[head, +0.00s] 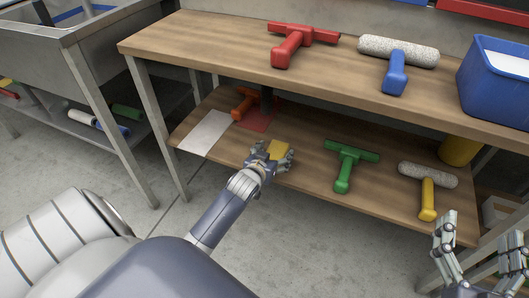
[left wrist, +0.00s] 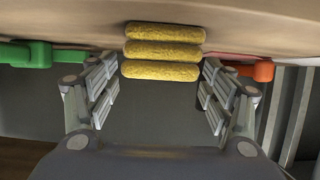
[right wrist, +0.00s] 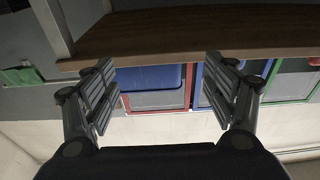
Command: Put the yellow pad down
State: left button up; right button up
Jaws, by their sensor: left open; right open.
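The yellow pad (head: 279,149) is on the lower wooden shelf, near its front edge, at my left gripper (head: 271,156). In the left wrist view it shows as three rounded, rough yellow layers (left wrist: 162,51), one against another, with the outermost against the shelf surface. My left gripper is open, with its fingers on either side of the pad's near end. I cannot tell whether they touch it. In the left wrist view the green and orange tools flank the pad. My right gripper (head: 483,258) is open and empty, at the lower right in front of the bench.
The lower shelf (head: 300,178) also holds an orange tool (head: 245,102), a red mat (head: 258,117), a white mat (head: 205,132), a green squeegee (head: 349,165) and a yellow-handled roller (head: 428,188). The upper bench holds a red squeegee (head: 297,40), a blue-handled roller (head: 396,62) and a blue bin (head: 492,88).

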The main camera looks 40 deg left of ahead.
pick_arm(q)
jog(key=p+v, duration=0.1)
jog(key=v, duration=0.4)
jog(key=shift+p, duration=0.35)
jog(key=s+d+r+m+g+h, duration=0.1)
jog(key=s+d+r+m+h, duration=0.1)
jog(key=s+d+r, duration=0.2)
jog(key=s+d+r+m+g+h+p, duration=0.1)
jog(key=s+d+r+m+h, duration=0.2)
jog(key=s+d, duration=0.7)
jog(key=d+r, duration=0.1)
jog(key=d, duration=0.4)
jog(key=shift+d, duration=0.2)
pick_arm(e)
jog(key=s+d+f+g+h, duration=0.1)
jog(key=s+f+g, duration=0.1)
jog(key=f+g, duration=0.2)
jog(key=s+d+f+g+h, duration=0.1)
jog(key=s+d+f+g, duration=0.1)
jog(key=f, duration=0.8)
jog(key=s+g, duration=0.1)
jog(key=g, duration=0.1)
jog(key=shift+d+f+g+h, duration=0.2)
jog(key=shift+g+h, duration=0.1)
jog(key=shift+h, duration=0.1)
jog(key=shift+a, duration=0.1)
